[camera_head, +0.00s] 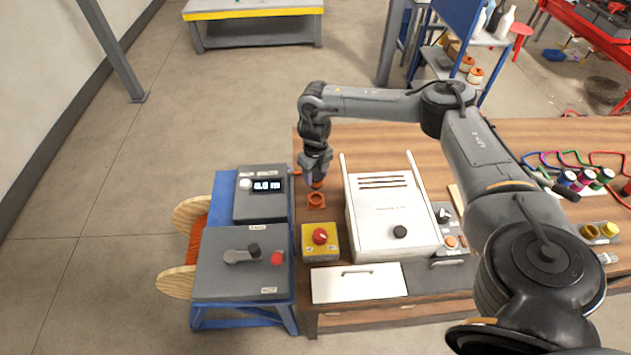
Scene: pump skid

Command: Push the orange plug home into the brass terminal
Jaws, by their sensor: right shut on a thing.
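My right gripper (316,172) points down over the left part of the wooden bench, in front of the tall grey end of my arm. It is shut on a small orange piece, which I take to be the orange plug (317,185); only its lower part shows below the fingers. Just below it in the picture, an orange square piece with a round middle (316,201) lies on the bench. I cannot tell whether the plug touches it. I cannot make out the brass terminal for certain. My left gripper is not in view.
A white cabinet (388,207) stands right of the gripper. A yellow box with a red button (320,241) is in front. Grey control boxes (241,262) stand at the left. Yellow round parts (590,231) and coloured cables (567,162) lie at the right.

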